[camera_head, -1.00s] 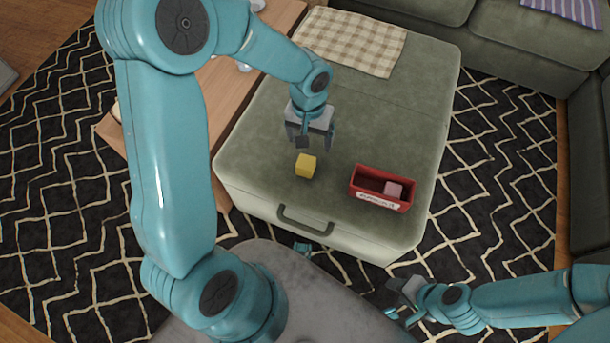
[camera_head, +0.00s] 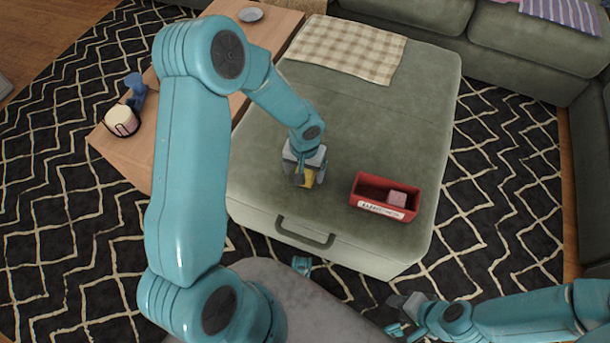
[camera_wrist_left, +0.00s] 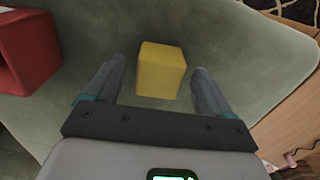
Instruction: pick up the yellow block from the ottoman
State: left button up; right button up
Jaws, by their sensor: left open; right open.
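The yellow block (camera_head: 308,178) sits on the green ottoman (camera_head: 390,115), mostly hidden under my left gripper (camera_head: 304,180) in the head view. In the left wrist view the yellow block (camera_wrist_left: 161,70) shows between the two spread fingers of my left gripper (camera_wrist_left: 158,85), with a gap on each side. The left gripper is open and points down over the block; I cannot tell how far down the fingers reach. My right gripper (camera_head: 397,316) is open and empty, low in front of the ottoman, well apart from the block.
A red bin (camera_head: 384,196) with a pink block (camera_head: 397,198) in it stands on the ottoman, right of the yellow block. A checkered cloth (camera_head: 345,48) lies at the back. The ottoman's middle is clear.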

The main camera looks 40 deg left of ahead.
pick_arm(q)
jog(key=shift+f, duration=0.75)
jog(key=c, duration=1.1)
jog(key=shift+r, duration=0.15)
